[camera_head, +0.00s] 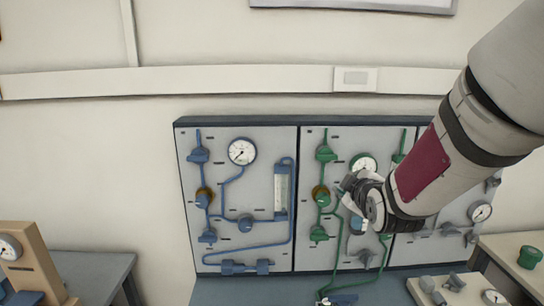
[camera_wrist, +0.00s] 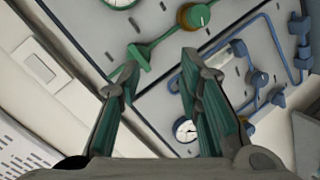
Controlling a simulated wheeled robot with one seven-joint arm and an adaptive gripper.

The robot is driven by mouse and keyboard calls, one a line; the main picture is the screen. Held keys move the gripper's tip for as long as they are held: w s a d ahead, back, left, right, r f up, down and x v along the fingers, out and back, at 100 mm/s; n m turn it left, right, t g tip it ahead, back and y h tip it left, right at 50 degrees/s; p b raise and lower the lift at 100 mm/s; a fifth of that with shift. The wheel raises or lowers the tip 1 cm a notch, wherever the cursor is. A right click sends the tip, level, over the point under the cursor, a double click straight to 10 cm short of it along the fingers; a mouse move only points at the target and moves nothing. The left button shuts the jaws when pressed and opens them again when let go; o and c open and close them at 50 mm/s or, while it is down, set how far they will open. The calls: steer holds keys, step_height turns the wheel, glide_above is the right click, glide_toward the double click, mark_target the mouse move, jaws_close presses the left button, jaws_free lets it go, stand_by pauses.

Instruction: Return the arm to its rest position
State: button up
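My arm comes in from the upper right in the head view and reaches down and left. My gripper (camera_head: 349,184) is in front of the middle panel (camera_head: 311,255), over its green piping, and hides part of it. In the wrist view my gripper (camera_wrist: 158,78) has its two fingers apart with nothing between them. The panel fills the space beyond the fingers, with a green valve handle (camera_wrist: 137,58) near the left fingertip. I cannot tell whether a fingertip touches the panel.
A blue-piped panel (camera_head: 262,240) stands at left and a third panel (camera_head: 456,250) at right. A bench (camera_head: 225,290) runs below them. A brown gauge stand (camera_head: 42,258) is on a table at far left. A green knob (camera_head: 529,257) sits at far right.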

steer(key=s+a+r+m+g+b, duration=0.1)
steer(key=s+m+g, duration=0.7)
steer(key=s, duration=2.2)
steer(key=m, duration=0.3)
steer(key=shift+s+r+g+y, duration=0.25)
steer(key=shift+s+g+y, duration=0.05)
steer(key=shift+s+y, duration=0.1)
steer(key=shift+o, duration=0.4)
